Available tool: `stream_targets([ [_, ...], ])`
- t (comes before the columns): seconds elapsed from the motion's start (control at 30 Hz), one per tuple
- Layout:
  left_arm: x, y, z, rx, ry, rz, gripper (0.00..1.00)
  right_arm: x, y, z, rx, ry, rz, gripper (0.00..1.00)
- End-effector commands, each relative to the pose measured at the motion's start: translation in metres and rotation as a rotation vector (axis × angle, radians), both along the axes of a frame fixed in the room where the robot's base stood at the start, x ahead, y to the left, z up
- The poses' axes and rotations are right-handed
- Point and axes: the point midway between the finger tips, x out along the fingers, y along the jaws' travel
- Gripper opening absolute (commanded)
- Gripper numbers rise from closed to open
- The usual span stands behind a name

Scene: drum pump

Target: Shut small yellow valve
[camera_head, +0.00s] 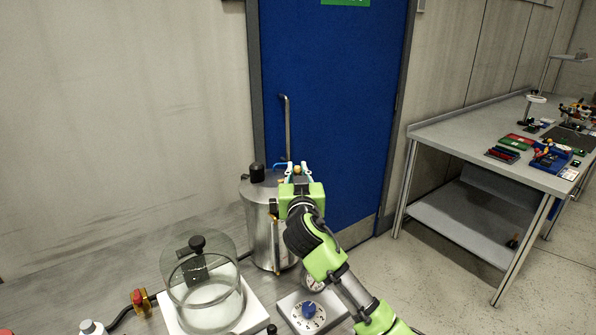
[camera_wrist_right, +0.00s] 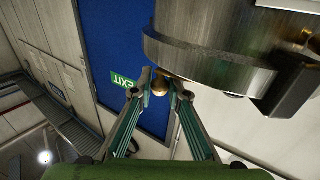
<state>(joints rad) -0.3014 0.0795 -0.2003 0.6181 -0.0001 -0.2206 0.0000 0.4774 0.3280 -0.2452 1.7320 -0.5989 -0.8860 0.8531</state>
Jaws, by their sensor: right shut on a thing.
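A metal drum (camera_head: 258,226) stands upright on the bench in front of the blue door, with a black knob on its lid. My right gripper (camera_head: 297,168) is at the drum's upper right edge, its fingers pointing away from the head camera. A small yellow valve (camera_head: 297,171) shows between the fingers. In the right wrist view the valve appears as a round brass-coloured end (camera_wrist_right: 161,87) between the two fingertips, just beside the drum's metal rim (camera_wrist_right: 205,62). The gripper is shut on it. The fingers partly hide the valve, and its turn cannot be told. My left gripper is not in view.
A glass bell jar (camera_head: 203,290) with a black knob stands left of my right arm. A dial box (camera_head: 307,312) sits beside it, and a red-and-yellow switch (camera_head: 139,298) is further left. A side table (camera_head: 470,135) with small parts stands at the right.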

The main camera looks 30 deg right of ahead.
Motion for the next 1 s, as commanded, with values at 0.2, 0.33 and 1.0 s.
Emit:
stream_targets([
  [0.2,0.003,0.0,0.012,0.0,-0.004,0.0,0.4,0.006,-0.001,0.0,0.001,0.004,0.14,0.0],
  [0.33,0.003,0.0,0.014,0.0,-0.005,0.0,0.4,0.007,0.001,-0.001,0.002,0.001,0.175,0.0],
  [1.0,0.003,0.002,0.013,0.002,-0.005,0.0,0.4,0.008,0.001,0.0,0.002,-0.003,0.178,0.32],
])
